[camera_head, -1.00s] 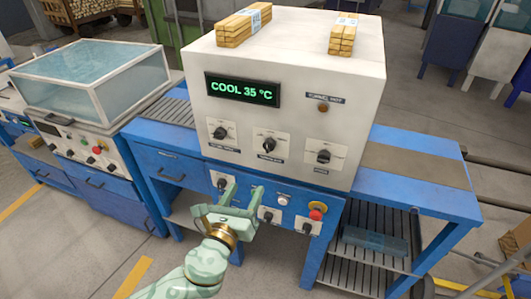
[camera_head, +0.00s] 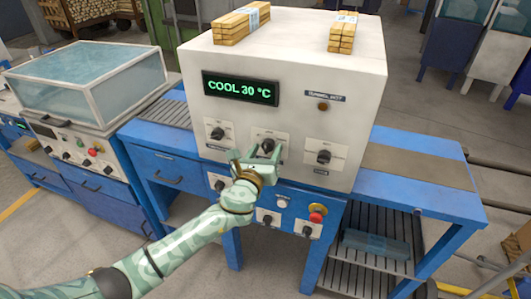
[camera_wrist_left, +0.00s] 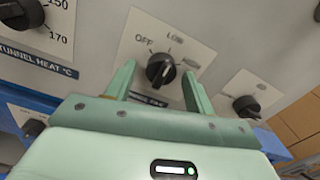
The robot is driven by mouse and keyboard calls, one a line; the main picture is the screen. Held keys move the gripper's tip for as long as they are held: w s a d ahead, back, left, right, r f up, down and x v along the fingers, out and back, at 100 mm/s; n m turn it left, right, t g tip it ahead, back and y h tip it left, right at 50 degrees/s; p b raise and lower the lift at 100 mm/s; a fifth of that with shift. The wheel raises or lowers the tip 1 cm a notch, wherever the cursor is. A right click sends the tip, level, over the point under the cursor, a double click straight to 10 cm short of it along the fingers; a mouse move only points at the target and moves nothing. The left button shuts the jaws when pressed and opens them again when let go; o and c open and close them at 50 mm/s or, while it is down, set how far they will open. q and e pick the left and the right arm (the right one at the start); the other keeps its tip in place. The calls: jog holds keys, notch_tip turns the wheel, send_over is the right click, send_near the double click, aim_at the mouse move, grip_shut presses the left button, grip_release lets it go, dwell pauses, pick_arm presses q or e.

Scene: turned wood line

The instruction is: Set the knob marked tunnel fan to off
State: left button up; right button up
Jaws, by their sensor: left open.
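The tunnel fan knob (camera_head: 267,146) is the middle black knob in the upper row on the white cabinet. In the left wrist view the knob (camera_wrist_left: 160,69) sits on a white plate with OFF at its upper left, LOW above it and a blurred mark at its right. Its pointer direction is hard to read. The name label (camera_wrist_left: 147,98) below it is partly hidden by my gripper. My left gripper (camera_head: 257,155) is open, its fingers at either side of the knob, with gaps visible between fingers and knob. My right gripper is not in view.
The tunnel heat knob (camera_wrist_left: 22,14) is to the left and another knob (camera_head: 323,157) to the right. The display (camera_head: 240,89) reads COOL 30 °C. A lower blue panel carries more knobs and a red button (camera_head: 317,213). Wood bundles (camera_head: 240,22) lie on the cabinet top.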

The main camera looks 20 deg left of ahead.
pick_arm(q)
jog(key=c, duration=1)
jog(key=shift+n, duration=0.3)
jog(key=n, duration=0.5)
jog(key=shift+d, duration=0.15)
jog(key=n, duration=0.6)
jog(key=shift+r, duration=0.15)
jog(key=shift+n, duration=0.3)
jog(key=o, duration=1)
